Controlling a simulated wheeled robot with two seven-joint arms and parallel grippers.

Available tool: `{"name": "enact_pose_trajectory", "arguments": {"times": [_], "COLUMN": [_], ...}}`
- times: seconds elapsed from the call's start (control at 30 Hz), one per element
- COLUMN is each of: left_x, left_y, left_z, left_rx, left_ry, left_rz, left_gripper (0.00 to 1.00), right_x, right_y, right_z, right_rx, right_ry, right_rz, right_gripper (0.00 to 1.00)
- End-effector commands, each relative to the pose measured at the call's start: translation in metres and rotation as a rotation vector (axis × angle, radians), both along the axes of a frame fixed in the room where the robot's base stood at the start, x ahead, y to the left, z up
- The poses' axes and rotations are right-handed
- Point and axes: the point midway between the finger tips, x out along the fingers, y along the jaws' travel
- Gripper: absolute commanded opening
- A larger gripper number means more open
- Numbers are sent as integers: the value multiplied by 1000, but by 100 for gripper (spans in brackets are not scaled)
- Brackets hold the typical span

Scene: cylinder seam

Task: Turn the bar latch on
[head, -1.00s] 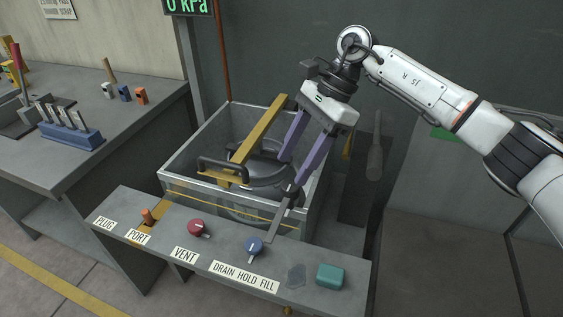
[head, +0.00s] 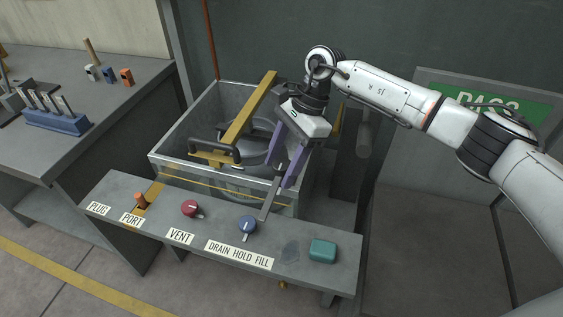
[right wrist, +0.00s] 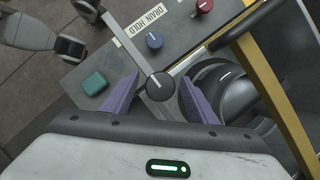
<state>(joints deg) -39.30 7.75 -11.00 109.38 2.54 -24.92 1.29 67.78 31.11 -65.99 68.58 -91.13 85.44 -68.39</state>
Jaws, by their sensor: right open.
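A dark round knob (right wrist: 160,86) with a white line shows in the right wrist view at the end of a flat grey strip. I take it for the bar latch, but no label on it can be read. The strip (head: 270,200) also shows in the head view, reaching from the tank rim to the front panel. My right gripper (head: 279,174) is open, pointing down at the tank's front right corner. Its purple fingers (right wrist: 160,80) stand on either side of the knob, apart from it in the wrist picture.
A yellow bar (head: 249,109) with a black handle (head: 217,148) crosses the grey tank (head: 185,127). The front panel carries a red knob (head: 189,208), a blue knob (head: 247,224), an orange plug (head: 140,199) and a teal block (head: 323,250). A workbench (head: 75,147) stands left.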

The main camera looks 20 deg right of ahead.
Motion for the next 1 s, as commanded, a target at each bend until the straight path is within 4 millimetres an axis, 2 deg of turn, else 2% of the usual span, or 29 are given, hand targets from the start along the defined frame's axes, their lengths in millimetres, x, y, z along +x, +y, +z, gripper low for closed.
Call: {"name": "enact_pose_trajectory", "arguments": {"times": [0.17, 0.4, 0.73, 1.0], "left_x": [4, 4, 0, -2], "left_y": [1, 2, 2, 1], "left_z": [2, 1, -2, -5], "left_rx": [2, 2, 3, 3], "left_ry": [-8, -7, 2, 5], "left_rz": [1, 1, 1, 0], "left_gripper": [0, 0, 0, 0], "right_x": [0, 0, 0, 0], "right_y": [0, 0, 0, -1], "right_z": [0, 0, 1, 1], "right_rx": [0, 0, 1, 1], "right_ry": [0, 0, -1, -3], "right_rz": [0, 0, -46, -217], "right_gripper": [51, 11, 12, 12]}}
